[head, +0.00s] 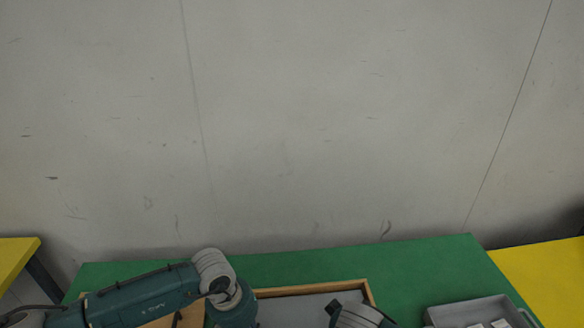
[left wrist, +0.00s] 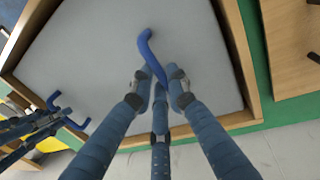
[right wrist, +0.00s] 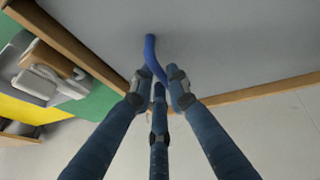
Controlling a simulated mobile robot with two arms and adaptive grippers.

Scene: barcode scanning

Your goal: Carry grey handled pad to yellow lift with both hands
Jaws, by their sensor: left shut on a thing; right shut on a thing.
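The grey pad (head: 300,312) lies inside a wooden-rimmed frame at the bottom of the head view. It fills much of the left wrist view (left wrist: 100,50) and right wrist view (right wrist: 230,40). My left gripper (left wrist: 160,80) is shut on a blue curved handle (left wrist: 148,45) of the pad. My right gripper (right wrist: 160,80) is shut on the other blue handle (right wrist: 151,52). The right gripper's fingers also show at the left of the left wrist view. In the head view both grippers are below the picture edge. Which yellow surface is the lift, I cannot tell.
A green table (head: 420,270) lies below the frame. A yellow surface (head: 545,270) adjoins it at right, and another yellow top (head: 15,255) stands at left. A grey bin (head: 470,310) with white boxes sits at the table's right. A plain wall (head: 330,120) is behind.

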